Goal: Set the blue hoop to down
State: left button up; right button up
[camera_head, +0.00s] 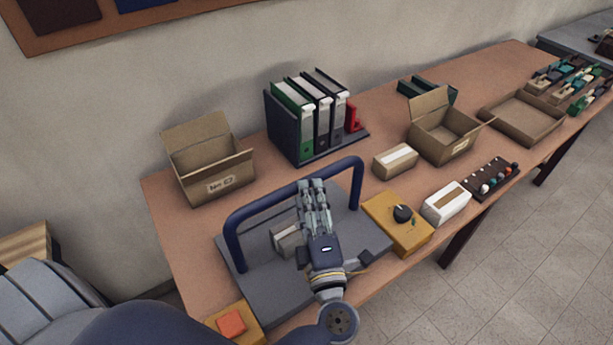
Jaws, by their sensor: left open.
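The blue hoop (270,198) is a dark blue bar frame standing raised over a flat grey base plate (358,238), in the middle of the head view. Its left leg comes down near the plate's left edge and its right leg near the plate's back right. My left gripper (313,186) is open, with its fingers pointing away from me and overlapping the middle of the hoop's top bar in the picture. I cannot tell whether they touch the bar. A grey block (287,240) on the plate is partly hidden behind the gripper. My right gripper is not in view.
A yellow box with a black knob (402,213) stands right of the plate, and a yellow box with an orange button (232,323) at its front left. Open cartons (215,170) (440,135) and a binder rack (283,128) stand behind on the brown table.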

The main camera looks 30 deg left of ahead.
pick_arm(q)
jog(key=x, duration=0.3)
jog(key=shift+p, duration=0.3)
jog(key=shift+w+a+r, duration=0.1)
jog(key=shift+w+a, duration=0.2)
jog(key=shift+w, duration=0.2)
jog(key=shift+c, duration=1.1)
grip_shut()
jog(key=shift+w+a, duration=0.1)
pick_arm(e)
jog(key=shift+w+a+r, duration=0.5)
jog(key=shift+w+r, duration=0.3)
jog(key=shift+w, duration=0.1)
